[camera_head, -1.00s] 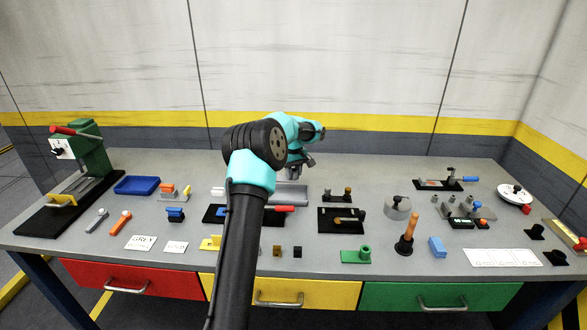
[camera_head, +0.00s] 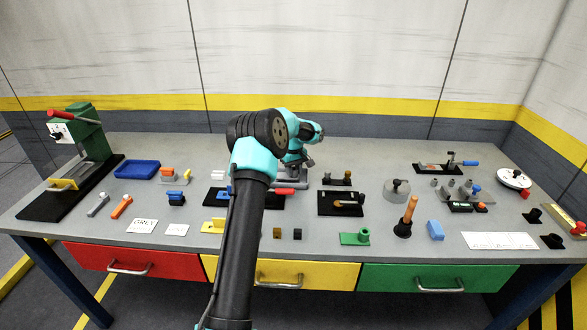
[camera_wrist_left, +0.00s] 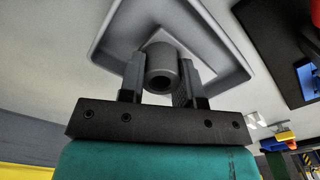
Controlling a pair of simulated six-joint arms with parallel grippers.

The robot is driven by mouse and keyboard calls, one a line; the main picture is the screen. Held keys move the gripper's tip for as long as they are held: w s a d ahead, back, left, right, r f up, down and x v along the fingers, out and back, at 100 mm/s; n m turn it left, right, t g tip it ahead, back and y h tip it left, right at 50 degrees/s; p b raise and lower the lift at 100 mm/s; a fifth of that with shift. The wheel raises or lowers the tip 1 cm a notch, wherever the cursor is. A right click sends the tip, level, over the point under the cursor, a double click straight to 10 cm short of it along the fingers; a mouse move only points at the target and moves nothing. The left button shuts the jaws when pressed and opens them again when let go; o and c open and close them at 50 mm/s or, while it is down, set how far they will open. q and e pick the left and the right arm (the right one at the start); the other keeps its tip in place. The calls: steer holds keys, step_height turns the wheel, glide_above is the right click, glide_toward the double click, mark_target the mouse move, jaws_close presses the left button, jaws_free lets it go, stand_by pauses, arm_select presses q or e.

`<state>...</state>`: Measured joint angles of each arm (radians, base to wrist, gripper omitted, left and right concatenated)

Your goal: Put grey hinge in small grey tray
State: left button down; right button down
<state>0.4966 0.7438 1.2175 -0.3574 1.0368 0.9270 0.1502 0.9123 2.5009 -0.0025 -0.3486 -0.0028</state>
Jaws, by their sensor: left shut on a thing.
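My left gripper (camera_wrist_left: 160,88) is shut on the grey hinge (camera_wrist_left: 162,72), with one finger on each side of its round, hollow barrel. A flat, squarish part of the hinge shows behind the barrel in the left wrist view. The small grey tray (camera_wrist_left: 112,22) lies right beyond the hinge, which is in line with the tray's floor. I cannot tell whether the hinge touches it. In the head view the left gripper (camera_head: 300,166) is over the tray (camera_head: 292,184), and my arm hides the tray's left part. The hinge cannot be made out there. My right gripper is not in view.
A black fixture with a red handle (camera_head: 284,192) lies just in front of the tray, partly behind my arm. A blue tray (camera_head: 137,170) and green press (camera_head: 90,130) stand left.

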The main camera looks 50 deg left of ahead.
arm_select(q)
steer(key=c, duration=0.7)
jaws_free()
steer(key=shift+c, duration=0.2)
step_height(320, 180, up, 18)
steer(key=shift+f, duration=0.25)
